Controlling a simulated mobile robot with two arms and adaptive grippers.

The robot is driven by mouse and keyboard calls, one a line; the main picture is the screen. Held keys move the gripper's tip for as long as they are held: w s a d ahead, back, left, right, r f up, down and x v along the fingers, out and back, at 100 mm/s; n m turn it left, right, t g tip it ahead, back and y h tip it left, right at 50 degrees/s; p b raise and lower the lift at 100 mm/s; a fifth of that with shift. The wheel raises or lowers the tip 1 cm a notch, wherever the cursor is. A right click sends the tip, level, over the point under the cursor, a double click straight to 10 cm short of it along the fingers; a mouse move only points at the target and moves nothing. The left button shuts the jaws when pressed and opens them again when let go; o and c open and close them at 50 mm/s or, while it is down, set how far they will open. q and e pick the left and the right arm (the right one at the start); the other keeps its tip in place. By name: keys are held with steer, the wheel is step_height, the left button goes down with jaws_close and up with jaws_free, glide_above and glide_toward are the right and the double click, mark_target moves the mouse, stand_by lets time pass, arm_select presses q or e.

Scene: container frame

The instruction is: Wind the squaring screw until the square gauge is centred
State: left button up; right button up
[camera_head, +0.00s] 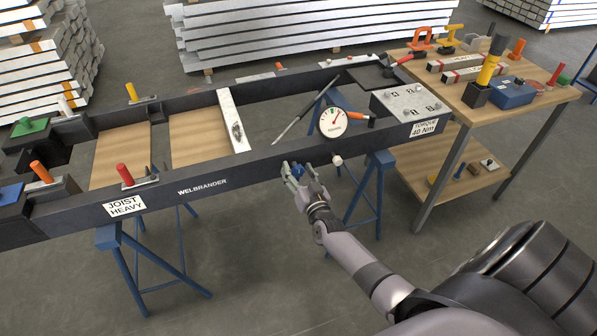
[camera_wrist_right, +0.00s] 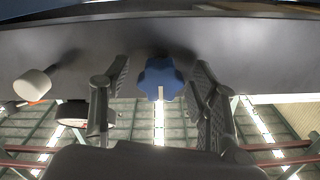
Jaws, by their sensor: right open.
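The blue lobed knob of the squaring screw (camera_head: 297,171) is on the front face of the dark frame (camera_head: 262,167). In the right wrist view the knob (camera_wrist_right: 160,78) sits between the two fingers, with a gap on each side. My right gripper (camera_head: 299,174) is open around the knob and not closed on it. The round square gauge (camera_head: 333,122) stands on the frame just right of the knob, with a white face and a red needle leaning up and right. Its fine marks are too small to read. My left gripper is out of view.
A white knob (camera_head: 337,160) juts from the frame's front, right of my gripper; it also shows in the wrist view (camera_wrist_right: 33,85). Blue trestles (camera_head: 369,190) stand below. A tool bench (camera_head: 535,95) is at right. A pale joist (camera_head: 232,122) crosses the frame.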

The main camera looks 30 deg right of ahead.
steer(key=shift+c, duration=0.2)
steer(key=shift+c, duration=0.8)
steer(key=c, duration=1)
steer(key=shift+o, duration=0.2)
